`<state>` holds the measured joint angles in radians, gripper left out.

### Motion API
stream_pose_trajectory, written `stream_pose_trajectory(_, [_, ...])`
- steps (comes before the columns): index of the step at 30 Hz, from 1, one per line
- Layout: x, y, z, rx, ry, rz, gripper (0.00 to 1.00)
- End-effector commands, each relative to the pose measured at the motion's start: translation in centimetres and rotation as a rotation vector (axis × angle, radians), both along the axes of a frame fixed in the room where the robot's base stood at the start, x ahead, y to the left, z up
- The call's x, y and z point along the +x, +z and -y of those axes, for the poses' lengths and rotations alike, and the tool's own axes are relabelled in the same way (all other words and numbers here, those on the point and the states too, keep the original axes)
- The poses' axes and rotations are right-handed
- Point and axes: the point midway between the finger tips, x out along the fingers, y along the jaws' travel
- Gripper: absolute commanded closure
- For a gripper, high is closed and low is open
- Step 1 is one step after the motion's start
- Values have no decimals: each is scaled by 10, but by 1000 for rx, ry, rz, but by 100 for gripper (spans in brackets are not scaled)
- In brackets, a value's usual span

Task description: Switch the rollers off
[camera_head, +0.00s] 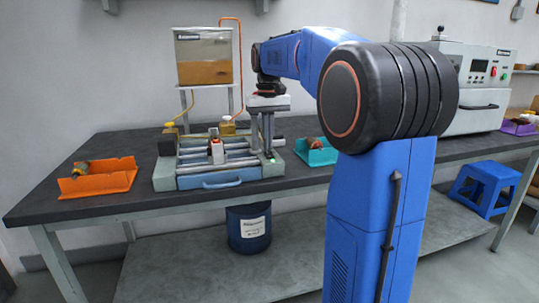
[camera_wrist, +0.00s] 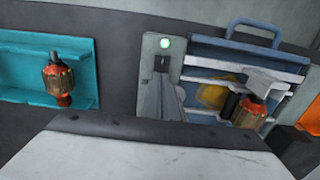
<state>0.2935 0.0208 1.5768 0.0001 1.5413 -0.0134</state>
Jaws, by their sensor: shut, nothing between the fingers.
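The roller machine (camera_head: 164,178) stands on the dark bench, with bright rollers (camera_head: 196,166) across it and a blue handle at its front. An armature (camera_head: 217,151) rests on the rollers; it also shows in the wrist view (camera_wrist: 250,112). On the machine's right-hand panel in the head view is a small green lamp, also lit in the wrist view (camera_wrist: 165,43). A dark slot or switch (camera_wrist: 161,63) lies beside the lamp. My gripper (camera_head: 264,150) points down over this panel, shut and empty, its fingertips (camera_wrist: 161,84) close to the slot. I cannot tell whether they touch it.
An orange tray (camera_head: 117,184) with an armature stands left of the machine. A teal tray (camera_wrist: 88,100) with an armature stands on the other side. A tank (camera_head: 203,45) of amber liquid with tubes stands behind. A grey oven-like unit (camera_head: 470,118) stands at right.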

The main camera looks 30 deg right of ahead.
Motion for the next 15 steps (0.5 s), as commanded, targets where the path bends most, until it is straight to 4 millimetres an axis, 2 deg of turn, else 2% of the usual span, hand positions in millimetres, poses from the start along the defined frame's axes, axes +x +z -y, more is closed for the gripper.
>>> stream_pose_trajectory(5, [0, 1, 0, 1, 0, -3, 100])
stream_pose_trajectory(15, [0, 22, 0, 1, 0, -3, 100])
